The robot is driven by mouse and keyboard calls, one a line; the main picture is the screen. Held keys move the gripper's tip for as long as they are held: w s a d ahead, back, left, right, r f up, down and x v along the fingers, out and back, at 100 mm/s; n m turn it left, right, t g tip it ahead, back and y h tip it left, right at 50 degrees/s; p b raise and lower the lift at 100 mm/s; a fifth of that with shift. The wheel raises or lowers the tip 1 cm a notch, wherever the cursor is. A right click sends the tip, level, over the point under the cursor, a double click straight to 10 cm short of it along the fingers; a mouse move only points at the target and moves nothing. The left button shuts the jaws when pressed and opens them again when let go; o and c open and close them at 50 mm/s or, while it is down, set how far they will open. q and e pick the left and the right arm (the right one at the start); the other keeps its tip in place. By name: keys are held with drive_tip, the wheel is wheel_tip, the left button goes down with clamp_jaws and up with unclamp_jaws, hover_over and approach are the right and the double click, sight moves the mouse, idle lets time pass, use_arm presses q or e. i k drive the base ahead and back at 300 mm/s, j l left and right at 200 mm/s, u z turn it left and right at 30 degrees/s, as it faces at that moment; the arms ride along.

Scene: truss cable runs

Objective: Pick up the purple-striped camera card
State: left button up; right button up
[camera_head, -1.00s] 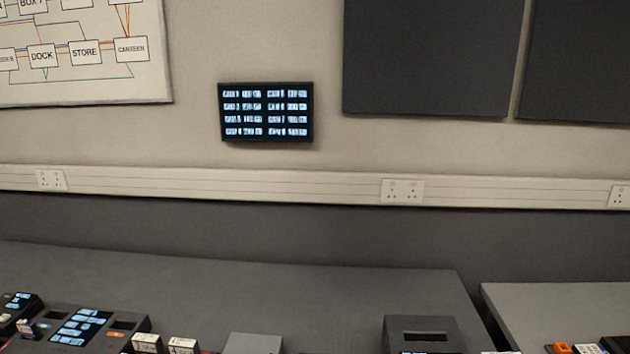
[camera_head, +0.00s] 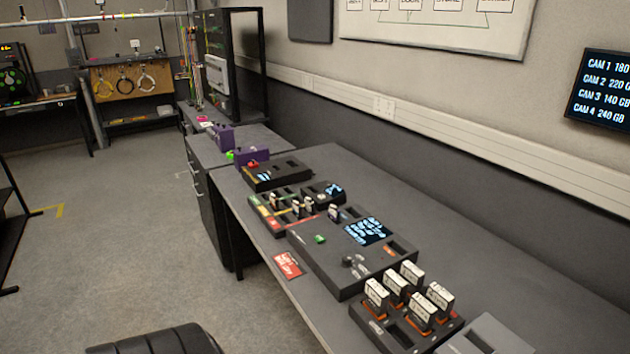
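I cannot make out a purple stripe on any card. Several white labelled cards stand upright in a dark slotted block (camera_head: 375,327) at the front of the desk; one of them is the near-left card (camera_head: 376,295). Neither of my grippers is in view.
A console with a lit screen (camera_head: 368,232) sits mid-desk. Purple holders (camera_head: 222,136) stand farther back. The desk (camera_head: 480,255) is bare along the wall. Open floor (camera_head: 120,250) lies to the left.

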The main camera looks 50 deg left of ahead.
sight(333, 214)
drive_tip(key=u, duration=1.95)
